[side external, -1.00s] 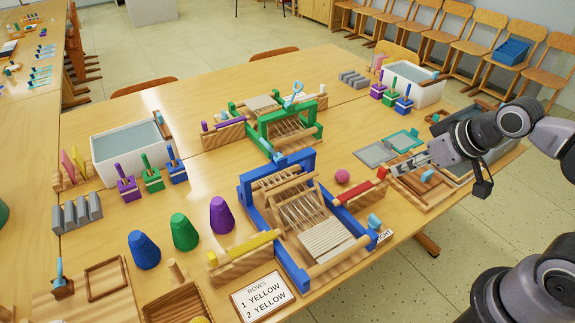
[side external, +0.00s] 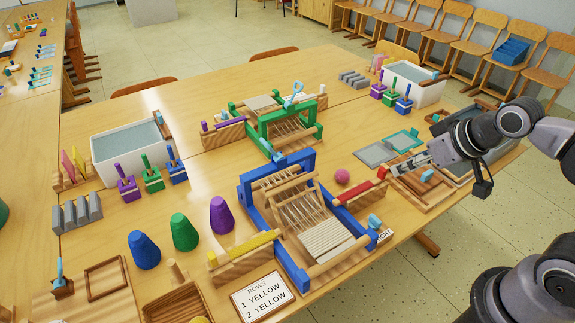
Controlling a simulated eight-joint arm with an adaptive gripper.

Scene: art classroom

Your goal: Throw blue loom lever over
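The blue loom (side external: 291,286) stands on the table in the middle of the side view. It has a tall blue arch at its back, wooden bars and pale warp threads. A small light-blue piece (side external: 280,158) sits at the top of the arch; it may be the lever. Another light-blue knob (side external: 374,221) is at the front right corner, beside a partly hidden RIGHT label. My gripper (side external: 397,168) is to the right of the loom, near the red block on a wooden piece and apart from the loom. Its fingers are too small to tell whether open or shut.
A green loom (side external: 262,140) with a raised light-blue lever (side external: 294,91) stands behind. A yellow bar (side external: 243,244) and a card (side external: 262,297) reading YELLOW twice lie at front left. Coloured cones (side external: 184,232) stand left. A pink ball (side external: 342,176) lies between loom and gripper.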

